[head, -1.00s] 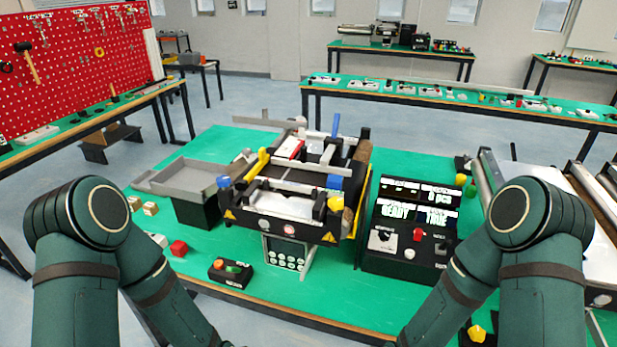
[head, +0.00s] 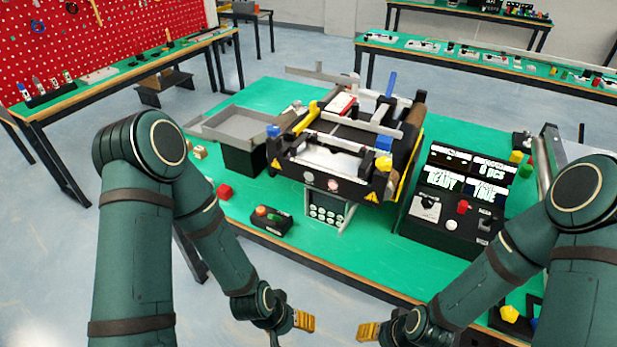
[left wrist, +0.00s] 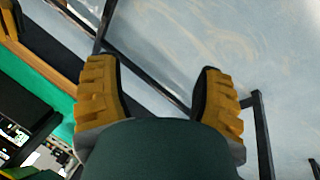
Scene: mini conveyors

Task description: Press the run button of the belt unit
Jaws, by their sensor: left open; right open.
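The belt unit (head: 345,148) stands in the middle of the green table. A small black button box (head: 265,221) with an orange-red button (head: 262,211) and a green part lies on the table at its front left. A black control console (head: 450,215) with lit displays, a red knob (head: 463,207) and a white button (head: 451,225) stands to its right. I cannot read which button is marked run. My left gripper (head: 303,321) is open and empty in front of the table's front edge; its yellow fingers also show in the left wrist view (left wrist: 158,85). My right gripper (head: 368,331) is also open, facing it.
A grey tray (head: 205,126) sits left of the belt unit. Green and yellow pieces stand at the right. Bare green table (head: 370,245) lies in front of the unit.

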